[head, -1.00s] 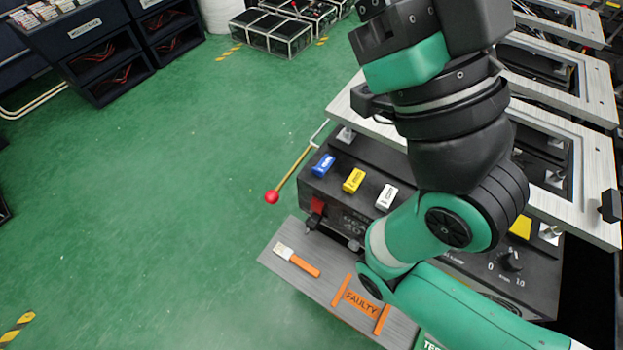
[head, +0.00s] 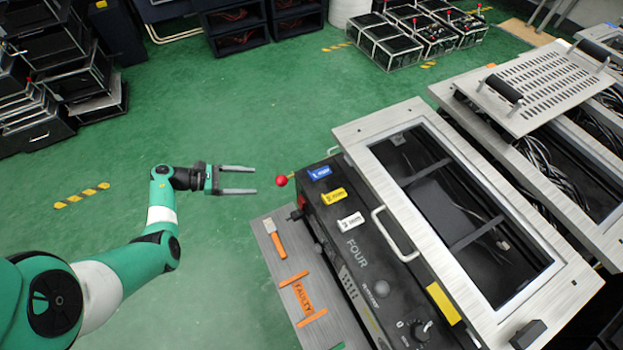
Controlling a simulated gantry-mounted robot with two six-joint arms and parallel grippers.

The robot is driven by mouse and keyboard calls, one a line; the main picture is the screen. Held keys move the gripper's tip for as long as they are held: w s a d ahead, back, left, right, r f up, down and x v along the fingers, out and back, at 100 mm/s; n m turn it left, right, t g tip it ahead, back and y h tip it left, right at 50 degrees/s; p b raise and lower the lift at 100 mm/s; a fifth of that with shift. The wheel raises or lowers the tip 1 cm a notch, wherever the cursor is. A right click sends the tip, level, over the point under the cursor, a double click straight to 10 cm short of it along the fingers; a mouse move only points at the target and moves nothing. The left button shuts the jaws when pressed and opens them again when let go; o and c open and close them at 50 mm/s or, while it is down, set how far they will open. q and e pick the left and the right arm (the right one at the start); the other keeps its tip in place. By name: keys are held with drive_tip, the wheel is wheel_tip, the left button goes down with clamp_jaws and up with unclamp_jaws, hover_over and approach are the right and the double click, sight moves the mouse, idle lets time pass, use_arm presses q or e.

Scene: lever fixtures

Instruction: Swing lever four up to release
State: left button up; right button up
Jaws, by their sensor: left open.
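The fixture marked FOUR (head: 357,253) stands right of centre in the head view, a dark box with a silver framed top. A small gap shows between the fingertips and the knob. Most of the lever's rod is hidden by foreshortening. My right gripper is out of view.
A grey shelf with an orange-handled brush (head: 275,239) and a FAULTY label (head: 303,297) runs along the fixture's front. Blue, yellow and white tags (head: 334,196) sit on the box. More fixtures (head: 540,90) stand behind right. The green floor (head: 230,270) around my left arm is clear.

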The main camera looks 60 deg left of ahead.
sight(282, 181)
use_arm(q)
drive_tip(key=b+x, duration=0.3)
drive_tip(key=x, duration=0.7)
drive_tip(key=shift+w+a+f, duration=0.1)
drive_tip(key=shift+w, duration=0.15)
drive_tip(key=shift+w+f+b, duration=0.1)
drive_tip(key=shift+w+b, duration=0.25)
drive_tip(key=shift+w, duration=0.05)
clamp_jaws()
